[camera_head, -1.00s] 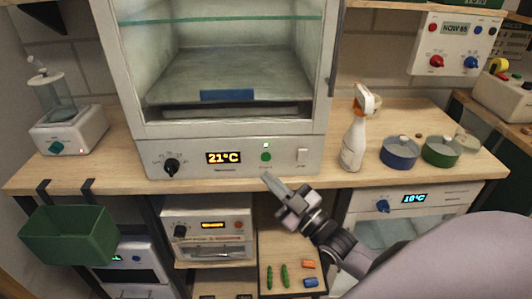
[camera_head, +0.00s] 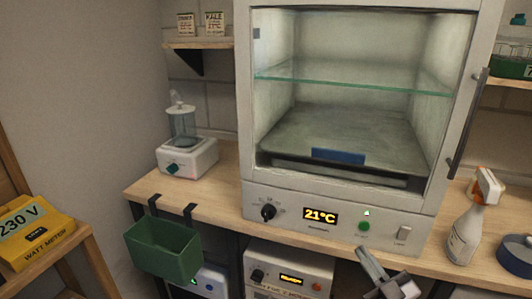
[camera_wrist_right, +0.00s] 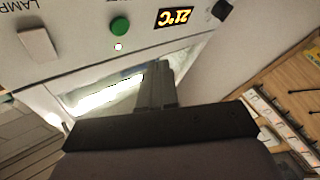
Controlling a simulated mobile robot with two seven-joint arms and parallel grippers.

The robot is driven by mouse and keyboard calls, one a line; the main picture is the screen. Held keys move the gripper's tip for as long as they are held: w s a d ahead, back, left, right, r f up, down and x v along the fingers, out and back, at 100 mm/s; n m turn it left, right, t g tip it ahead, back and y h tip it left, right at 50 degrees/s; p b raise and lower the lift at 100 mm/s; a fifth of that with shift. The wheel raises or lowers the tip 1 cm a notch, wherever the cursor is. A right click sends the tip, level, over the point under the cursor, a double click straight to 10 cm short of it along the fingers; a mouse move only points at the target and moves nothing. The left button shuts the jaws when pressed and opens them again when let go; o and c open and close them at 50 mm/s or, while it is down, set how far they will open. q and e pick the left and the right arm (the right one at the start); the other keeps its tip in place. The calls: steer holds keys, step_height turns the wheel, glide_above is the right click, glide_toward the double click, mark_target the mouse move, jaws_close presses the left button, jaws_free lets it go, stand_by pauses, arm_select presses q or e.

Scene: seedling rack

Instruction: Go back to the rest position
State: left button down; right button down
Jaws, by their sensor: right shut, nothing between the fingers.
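My right gripper (camera_head: 371,264) is at the lower right of the head view, in front of the cabinet's control panel and just below the green button (camera_head: 363,226). Its fingers are shut with nothing between them. In the right wrist view the shut fingers (camera_wrist_right: 157,85) point toward the panel, with the green button (camera_wrist_right: 120,26) and the 21°C display (camera_wrist_right: 174,17) beyond them. The fingers appear apart from the button. My left gripper is in neither view.
The glass-shelved cabinet (camera_head: 250,110) stands on the wooden bench (camera_head: 215,205). A spray bottle (camera_head: 464,235) and a blue pot (camera_head: 516,255) are at right. A green bin (camera_head: 165,250) hangs from the front edge. A yellow watt meter (camera_head: 35,232) lies at far left.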

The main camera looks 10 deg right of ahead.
steer(key=s+a+f+m+g+h, duration=0.1)
steer(key=s+a+f+g, duration=0.3)
steer(key=s+f, duration=0.4)
steer(key=s+a+f+m+g+h, duration=0.1)
steer(key=s+a+f+m+g, duration=0.3)
steer(key=s+f, duration=0.4)
step_height(320, 180, down, 4)
steer(key=shift+a+f+g, duration=0.25)
steer(key=shift+a+g, duration=0.35)
steer(key=shift+g, duration=0.6)
